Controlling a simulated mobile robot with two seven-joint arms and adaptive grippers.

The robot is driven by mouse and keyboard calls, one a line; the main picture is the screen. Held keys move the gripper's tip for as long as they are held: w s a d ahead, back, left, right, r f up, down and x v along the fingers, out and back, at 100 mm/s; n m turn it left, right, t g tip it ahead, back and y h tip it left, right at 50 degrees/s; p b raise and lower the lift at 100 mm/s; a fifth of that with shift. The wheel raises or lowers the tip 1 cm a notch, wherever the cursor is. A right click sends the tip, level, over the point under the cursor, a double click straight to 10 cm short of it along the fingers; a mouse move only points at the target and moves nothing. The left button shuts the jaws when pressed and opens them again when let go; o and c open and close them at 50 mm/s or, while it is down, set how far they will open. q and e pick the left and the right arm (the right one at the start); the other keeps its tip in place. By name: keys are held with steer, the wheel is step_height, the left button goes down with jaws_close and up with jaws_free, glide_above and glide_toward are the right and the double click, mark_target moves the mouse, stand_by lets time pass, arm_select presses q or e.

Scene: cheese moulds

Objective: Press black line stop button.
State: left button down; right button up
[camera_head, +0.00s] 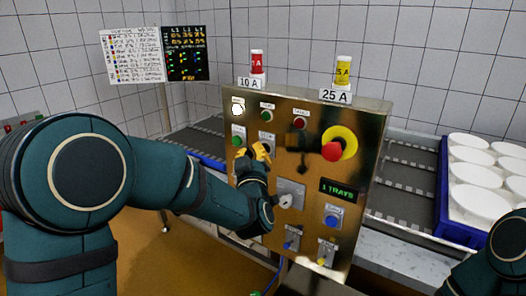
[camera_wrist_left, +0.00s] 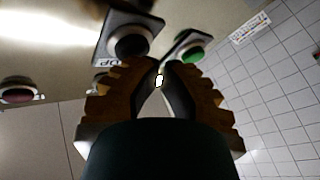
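The metal control panel (camera_head: 318,130) stands in the middle of the head view. The black stop button (camera_wrist_left: 130,42) sits on a square labelled plate in the left wrist view, just beyond and left of my fingertips. In the head view its plate (camera_head: 266,137) is partly covered by my fingers. My left gripper (camera_head: 262,152) is at the panel's left side, and its yellow fingers also show in the left wrist view (camera_wrist_left: 161,68). The fingertips meet, with nothing held between them. I cannot tell whether they touch the button. My right gripper is out of view.
A green button (camera_wrist_left: 190,52) lies close right of the fingertips in the left wrist view. A red emergency knob (camera_head: 332,151) on a yellow ring, a blue button (camera_head: 332,221) and a grey selector (camera_head: 285,201) are also on the panel. A blue tray (camera_head: 441,205) holds white moulds (camera_head: 475,174).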

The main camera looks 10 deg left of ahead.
arm_select(q)
steer(key=shift+s+a+b, duration=0.2)
steer(key=shift+s+b, duration=0.1)
steer(key=shift+s, duration=0.35)
steer(key=s, duration=0.1)
steer(key=s+a+b, duration=0.1)
steer(key=s, duration=0.2)
steer(key=shift+s+a+b, duration=0.3)
steer(key=shift+a+b, duration=0.05)
stand_by(0.4)
